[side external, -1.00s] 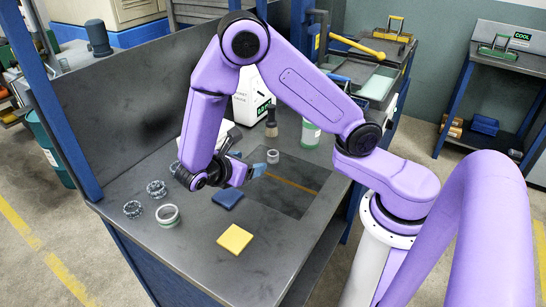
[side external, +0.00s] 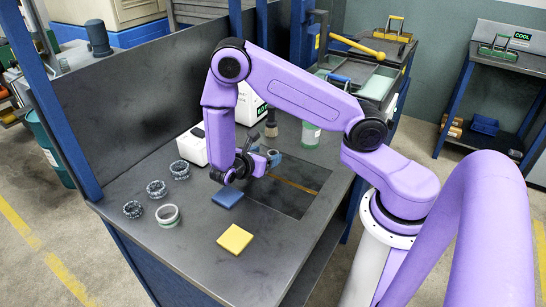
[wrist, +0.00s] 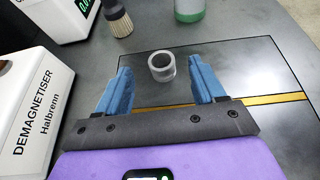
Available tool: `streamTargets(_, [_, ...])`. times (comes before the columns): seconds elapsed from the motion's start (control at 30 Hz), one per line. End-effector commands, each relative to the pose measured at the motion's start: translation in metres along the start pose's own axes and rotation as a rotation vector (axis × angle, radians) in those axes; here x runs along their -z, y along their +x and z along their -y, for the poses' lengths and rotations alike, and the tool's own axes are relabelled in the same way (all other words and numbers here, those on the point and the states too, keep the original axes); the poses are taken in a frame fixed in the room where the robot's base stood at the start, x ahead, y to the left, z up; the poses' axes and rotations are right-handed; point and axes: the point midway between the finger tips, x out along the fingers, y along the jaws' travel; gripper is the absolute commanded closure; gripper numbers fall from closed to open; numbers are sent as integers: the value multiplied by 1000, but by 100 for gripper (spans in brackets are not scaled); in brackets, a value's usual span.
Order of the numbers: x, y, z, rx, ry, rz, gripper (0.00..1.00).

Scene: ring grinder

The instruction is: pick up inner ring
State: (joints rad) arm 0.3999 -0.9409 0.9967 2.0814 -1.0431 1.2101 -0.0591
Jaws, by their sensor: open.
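A small plain grey ring (wrist: 161,66), which looks like the inner ring, stands on the dark square plate (wrist: 235,75) in the wrist view. In the side external view the small ring (side external: 273,155) is partly covered by my blue fingertips. My gripper (wrist: 159,74) is open, with one blue finger to the left of the ring and one to its right. The ring appears between and slightly beyond the fingers, with gaps on both sides. Whether the fingertips are at the ring's height is unclear.
Several larger rings (side external: 157,188) stand at the bench's left, one of them plain (side external: 168,214). A blue pad (side external: 227,197) and a yellow pad (side external: 235,239) lie in front. A white demagnetiser box (wrist: 40,95), a brush (wrist: 117,18) and a green-based bottle (wrist: 188,10) stand nearby.

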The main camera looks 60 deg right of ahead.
Motion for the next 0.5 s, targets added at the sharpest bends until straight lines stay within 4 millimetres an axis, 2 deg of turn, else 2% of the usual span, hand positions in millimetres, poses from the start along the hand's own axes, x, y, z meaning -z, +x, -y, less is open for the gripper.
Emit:
streamTargets(0.2, [1, 13, 0, 1, -1, 0, 31])
streamTargets(0.5, [5, 52, 1, 2, -1, 0, 31])
